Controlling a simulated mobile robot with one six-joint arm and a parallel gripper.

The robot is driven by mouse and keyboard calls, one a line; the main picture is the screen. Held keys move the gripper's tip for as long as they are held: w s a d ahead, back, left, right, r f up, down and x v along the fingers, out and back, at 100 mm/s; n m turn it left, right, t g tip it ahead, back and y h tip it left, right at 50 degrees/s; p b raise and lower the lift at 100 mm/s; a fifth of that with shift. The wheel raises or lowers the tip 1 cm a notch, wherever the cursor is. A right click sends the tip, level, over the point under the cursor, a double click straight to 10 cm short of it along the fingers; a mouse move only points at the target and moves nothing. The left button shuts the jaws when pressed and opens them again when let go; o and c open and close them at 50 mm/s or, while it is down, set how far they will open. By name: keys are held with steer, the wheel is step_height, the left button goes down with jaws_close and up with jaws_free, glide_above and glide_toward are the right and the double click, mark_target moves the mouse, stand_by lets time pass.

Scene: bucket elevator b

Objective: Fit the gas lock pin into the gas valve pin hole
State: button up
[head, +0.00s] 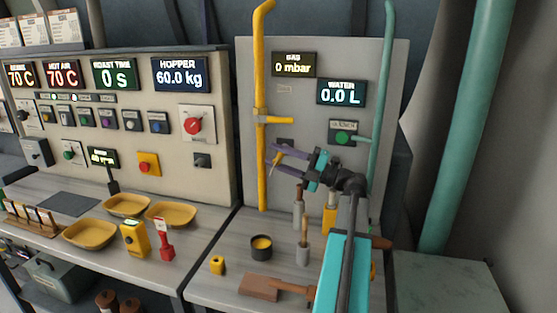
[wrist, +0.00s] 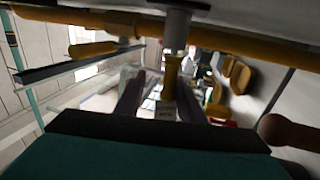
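The gas valve shows on the yellow gas pipe (head: 262,160) in the head view, with its yellow handle (head: 279,120) pointing right. The handle also shows at the left of the wrist view (wrist: 92,48). The pin hole is not clear. A yellow piece, which may be the gas lock pin (wrist: 171,75), stands on a grey post (wrist: 177,30) in the wrist view, with a pale block at its near end. My gripper (head: 272,162) is below the handle with its fingers apart. In the wrist view the fingers (wrist: 158,90) lie either side of the yellow piece, with a gap on the left.
A green pipe (head: 383,100) runs up the grey panel at right. Yellow trays (head: 90,234) and a red tagged item (head: 166,245) are at left.

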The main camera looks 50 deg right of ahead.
steer(key=shift+w+r+b, duration=0.1)
steer(key=shift+r+b, duration=0.2)
steer(key=shift+r, duration=1.1)
steer(key=shift+s+a, duration=0.25)
steer(key=shift+s, duration=0.05)
steer(key=s+a+b, duration=0.3)
steer(key=s+a, duration=0.5)
steer(key=s, duration=0.2)
steer(key=shift+a+r+b, duration=0.2)
steer(key=shift+r+b, duration=0.1)
steer(key=shift+r, duration=0.1)
steer(key=shift+s+a, duration=0.1)
steer(key=shift+s, duration=0.05)
steer(key=s+a+b, duration=0.1)
steer(key=b, duration=0.2)
steer(key=shift+s+r+b, duration=0.15)
steer(key=shift+r+b, duration=0.05)
steer(key=shift+b, duration=0.2)
steer(key=shift+a+r, duration=0.1)
